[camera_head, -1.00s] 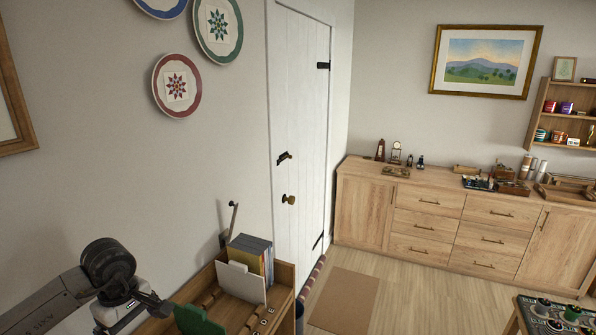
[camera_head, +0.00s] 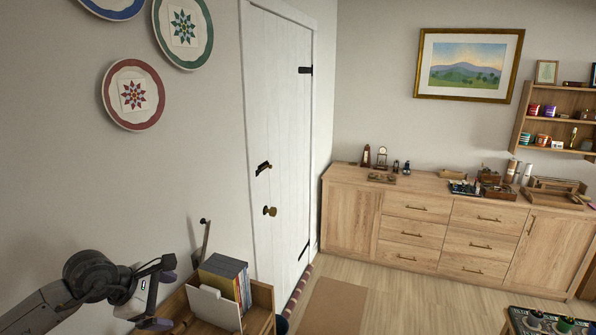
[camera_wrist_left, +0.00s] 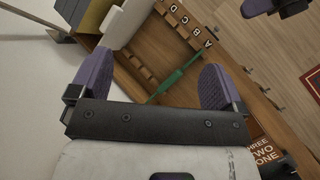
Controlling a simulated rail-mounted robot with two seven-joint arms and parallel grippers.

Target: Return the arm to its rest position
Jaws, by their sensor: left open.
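My left gripper (camera_head: 163,294) is at the lower left in the head view, beside the wooden DVD shelf (camera_head: 262,299). Its two purple fingers are spread apart with nothing between them. In the left wrist view the open gripper (camera_wrist_left: 155,85) is over the wooden rack with slots. A thin green divider (camera_wrist_left: 180,76) stands in the rack beyond the fingers, apart from them. Purple finger-like parts (camera_wrist_left: 288,8) at the top right edge of that view look like my right gripper, mostly cut off.
Several cases (camera_head: 226,278) and a white panel (camera_head: 213,308) stand in the shelf. Slots carry letter labels (camera_wrist_left: 190,31). A sign reading THREE TWO ONE (camera_wrist_left: 266,150) is at lower right. The white door (camera_head: 283,140) and a long cabinet (camera_head: 440,220) stand beyond.

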